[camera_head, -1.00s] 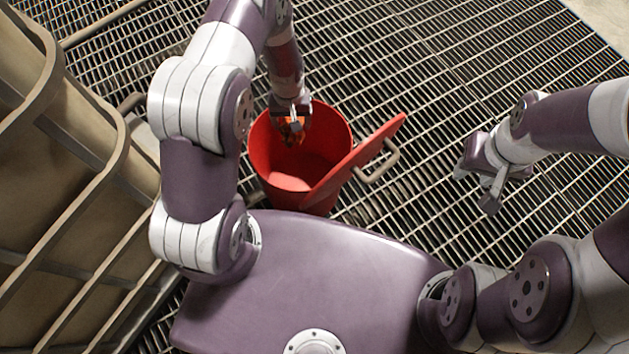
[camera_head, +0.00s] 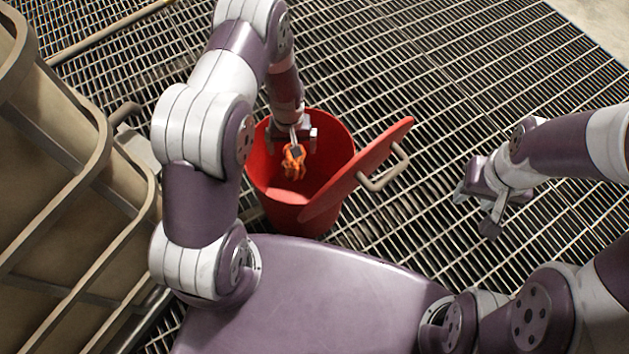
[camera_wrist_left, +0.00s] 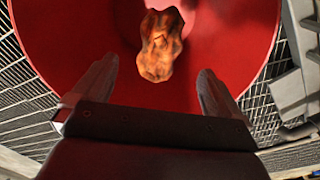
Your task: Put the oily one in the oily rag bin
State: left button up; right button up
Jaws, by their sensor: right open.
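An orange, stained rag (camera_head: 293,161) is inside the open red bin (camera_head: 318,212), just below my left gripper (camera_head: 294,146) in the head view. The left wrist view shows the rag (camera_wrist_left: 160,46) beyond and between my left fingertips (camera_wrist_left: 158,78), touching neither. The left fingers are spread wide apart over the red bin interior (camera_wrist_left: 75,35). I cannot tell whether the rag is resting on the bin floor or still in the air. My right gripper (camera_head: 476,210) is open and empty above the grating, right of the bin.
The bin's red lid (camera_head: 362,168) stands open, tilted to the right, with a metal handle (camera_head: 386,170). A large beige ribbed casing (camera_head: 60,170) stands close on the left. Metal grating (camera_head: 430,70) covers the floor, clear behind and to the right of the bin.

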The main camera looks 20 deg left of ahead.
pick_arm(q)
notch_tip(320, 180, up, 13)
jog(key=p, duration=0.5)
jog(key=shift+f, duration=0.15)
